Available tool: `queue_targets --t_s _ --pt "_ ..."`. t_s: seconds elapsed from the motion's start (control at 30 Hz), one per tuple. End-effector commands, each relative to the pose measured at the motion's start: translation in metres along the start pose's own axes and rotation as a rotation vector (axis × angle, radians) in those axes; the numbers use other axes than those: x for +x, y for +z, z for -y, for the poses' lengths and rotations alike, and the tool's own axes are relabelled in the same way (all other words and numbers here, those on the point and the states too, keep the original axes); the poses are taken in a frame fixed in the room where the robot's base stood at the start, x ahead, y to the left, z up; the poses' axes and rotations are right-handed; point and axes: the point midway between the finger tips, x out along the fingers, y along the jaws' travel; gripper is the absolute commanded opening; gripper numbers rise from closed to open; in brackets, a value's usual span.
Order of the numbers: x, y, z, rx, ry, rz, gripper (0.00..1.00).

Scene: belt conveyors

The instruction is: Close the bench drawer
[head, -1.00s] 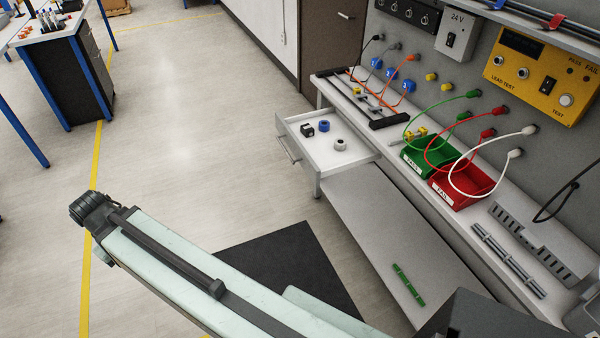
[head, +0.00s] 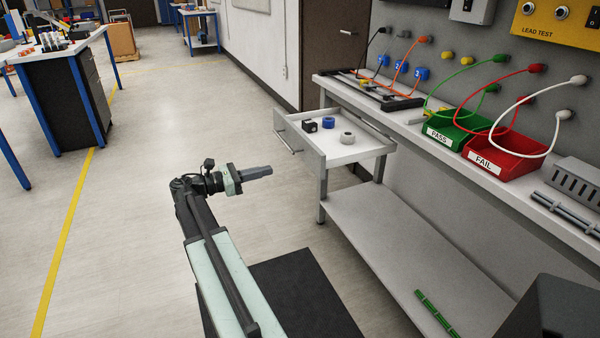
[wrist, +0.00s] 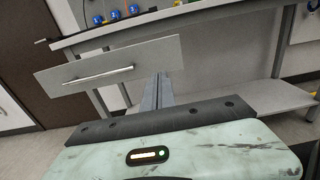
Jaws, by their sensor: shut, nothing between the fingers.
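The bench drawer (head: 312,162) is pulled out from the left end of the bench. Inside it lie a black part (head: 310,126), a blue ring (head: 328,123) and a white ring (head: 347,138). Its front panel (wrist: 115,65) with a silver bar handle (wrist: 98,75) faces me in the wrist view. The handle also shows in the head view (head: 286,143). My gripper (head: 270,170) is shut and empty. It is left of and lower than the drawer in the head view, apart from it. In the wrist view the fingers (wrist: 158,76) point toward the right part of the drawer front.
The bench top (head: 408,110) carries a green PASS bin (head: 455,138) and a red FAIL bin (head: 508,160) with cables above. A lower shelf (head: 380,235) runs under it. The floor left of the drawer is clear.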

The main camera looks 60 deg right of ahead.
Motion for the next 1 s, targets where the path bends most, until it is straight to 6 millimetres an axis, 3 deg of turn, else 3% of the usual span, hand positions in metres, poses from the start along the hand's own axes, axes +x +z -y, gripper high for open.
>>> queue_targets --t_s 0.17,0.63,0.8,1.0 --pt "0.020 0.001 0.001 0.002 -0.002 -0.002 0.00" --pt "0.116 0.000 0.000 0.003 0.000 -0.004 0.00" --pt "0.134 0.000 -0.001 0.003 0.002 -0.004 0.00" --pt "0.138 0.000 -0.001 0.003 0.003 -0.004 0.00"
